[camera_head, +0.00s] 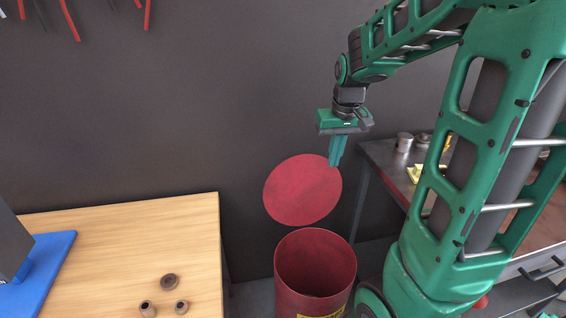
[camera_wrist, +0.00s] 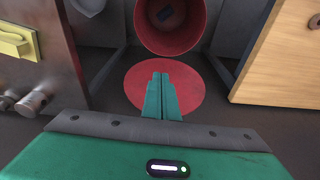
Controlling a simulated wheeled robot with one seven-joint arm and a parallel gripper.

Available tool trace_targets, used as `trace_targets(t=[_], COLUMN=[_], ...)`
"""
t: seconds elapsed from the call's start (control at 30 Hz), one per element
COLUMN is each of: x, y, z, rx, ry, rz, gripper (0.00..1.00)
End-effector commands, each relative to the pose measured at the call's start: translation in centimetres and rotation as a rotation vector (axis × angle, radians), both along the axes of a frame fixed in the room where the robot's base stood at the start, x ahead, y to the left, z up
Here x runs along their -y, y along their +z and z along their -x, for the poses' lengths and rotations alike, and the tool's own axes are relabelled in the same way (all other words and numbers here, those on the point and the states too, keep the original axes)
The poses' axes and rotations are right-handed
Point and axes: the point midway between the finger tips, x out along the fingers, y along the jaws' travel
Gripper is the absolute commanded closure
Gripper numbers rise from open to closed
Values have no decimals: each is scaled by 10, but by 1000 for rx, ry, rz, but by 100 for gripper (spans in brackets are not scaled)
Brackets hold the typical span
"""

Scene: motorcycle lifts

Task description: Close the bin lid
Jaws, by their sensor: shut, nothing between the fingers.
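The red bin (camera_head: 330,270) is an open round drum on the floor between the two tables, and its inside shows. Its round red lid (camera_head: 303,190) stands raised at the back of the bin, tilted up near the dark wall. My gripper (camera_head: 336,163) is shut and empty, fingers pointing down, in front of the lid's upper right edge in the head view. In the wrist view, the gripper's fingers (camera_wrist: 161,80) overlap the lid (camera_wrist: 190,90), with the bin's open mouth (camera_wrist: 170,25) beyond. I cannot tell whether the fingertips touch the lid.
A wooden table (camera_head: 120,250) with several small round parts and a blue stand base (camera_head: 40,270) is on the left. A grey workbench (camera_head: 375,155) with metal cans and a yellow item (camera_head: 414,172) is on the right, partly behind my arm.

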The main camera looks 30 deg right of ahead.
Motion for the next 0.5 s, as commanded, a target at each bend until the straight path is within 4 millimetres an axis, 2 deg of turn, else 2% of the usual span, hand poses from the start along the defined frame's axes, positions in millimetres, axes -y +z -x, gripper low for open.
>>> trace_targets(t=[0.03,0.1,0.2,0.3,0.4,0.5], x=[1,2,0,-4,-9,-13], y=[-6,-14,-27,-40,-53,-61], z=[-28,-65,-116,-158,-189,-210], rx=[12,40,80,114,141,161], ry=[28,65,121,167,203,227], rz=[7,17,28,36,40,43], gripper=[100,100,100,100,100,100])
